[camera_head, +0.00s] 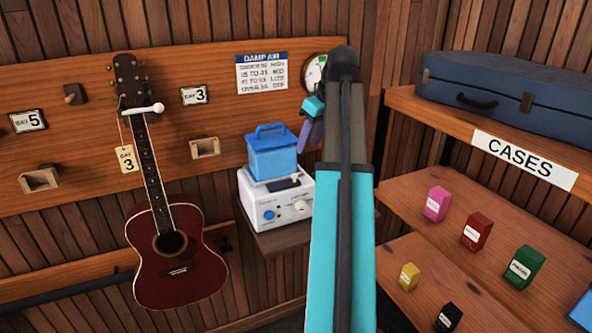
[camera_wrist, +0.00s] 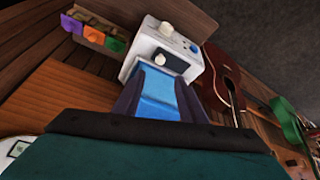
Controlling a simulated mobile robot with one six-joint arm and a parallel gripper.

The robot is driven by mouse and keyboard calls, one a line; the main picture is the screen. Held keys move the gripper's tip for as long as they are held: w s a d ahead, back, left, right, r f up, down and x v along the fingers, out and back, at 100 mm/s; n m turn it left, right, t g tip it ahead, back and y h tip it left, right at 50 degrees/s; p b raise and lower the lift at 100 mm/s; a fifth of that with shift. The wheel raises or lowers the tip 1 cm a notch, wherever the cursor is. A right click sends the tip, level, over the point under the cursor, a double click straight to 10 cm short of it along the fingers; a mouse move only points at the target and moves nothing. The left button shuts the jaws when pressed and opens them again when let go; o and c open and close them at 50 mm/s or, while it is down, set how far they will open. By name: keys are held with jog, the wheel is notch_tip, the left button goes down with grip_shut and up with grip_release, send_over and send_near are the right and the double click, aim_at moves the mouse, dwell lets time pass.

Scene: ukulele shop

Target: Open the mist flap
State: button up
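A white humidifier-like unit (camera_head: 277,206) with front knobs stands on a small wall shelf. A blue tank with a handle (camera_head: 272,155) sits on top of it. A small dark piece with a pale end (camera_head: 284,184) lies at the unit's upper front edge; it may be the mist flap, but I cannot tell how far open it is. In the wrist view, the unit (camera_wrist: 182,42) and a dark and white piece (camera_wrist: 161,59) show beyond the blue tank (camera_wrist: 158,92). My gripper (camera_head: 309,138) is above and right of the tank. Its purple fingers (camera_wrist: 158,80) are apart, with the tank seen between them.
A red guitar (camera_head: 176,262) hangs left of the unit. A round gauge (camera_head: 315,70) and a damp-air chart (camera_head: 262,73) are on the wall behind. Shelves at right hold a blue case (camera_head: 505,95) and several small coloured boxes (camera_head: 476,231).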

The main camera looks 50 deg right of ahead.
aim_at(295, 175)
jog(key=shift+p+x, duration=1.2)
jog(key=shift+x, duration=4.95)
jog(key=shift+f, duration=0.1)
jog(key=shift+c, duration=0.5)
grip_shut()
